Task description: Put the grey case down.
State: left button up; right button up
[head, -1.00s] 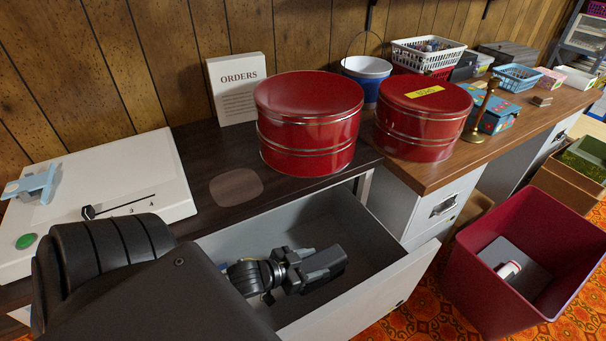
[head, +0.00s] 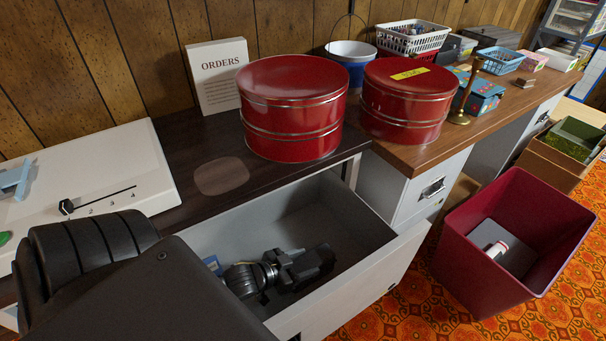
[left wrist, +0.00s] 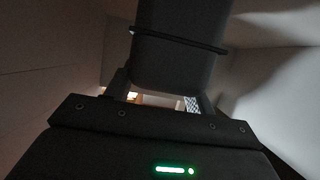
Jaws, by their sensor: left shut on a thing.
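My left gripper (head: 300,268) reaches down into the open pale grey drawer (head: 350,285) under the dark desk. The left wrist view shows the dark grey case (left wrist: 178,60) between the fingers of the left gripper (left wrist: 165,100), with a thin dark band across it. The gripper is shut on the case. In the head view the gripper and the shadow in the drawer largely hide the case. I cannot tell whether it touches the drawer floor. My right gripper is not in view.
Two red round tins (head: 293,105) (head: 407,100) stand on the desktops. A maroon bin (head: 515,240) stands on the patterned floor at right. A small blue thing (head: 212,264) shows in the drawer beside my arm. The drawer's back right part looks clear.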

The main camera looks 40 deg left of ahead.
pick_arm(q)
jog(key=o, duration=1.5)
jog(key=shift+f, duration=0.1)
jog(key=shift+s+r, duration=0.1)
jog(key=shift+r, duration=0.1)
jog(key=p+v, duration=0.1)
jog(key=v, duration=1.1)
jog(key=shift+p, duration=0.35)
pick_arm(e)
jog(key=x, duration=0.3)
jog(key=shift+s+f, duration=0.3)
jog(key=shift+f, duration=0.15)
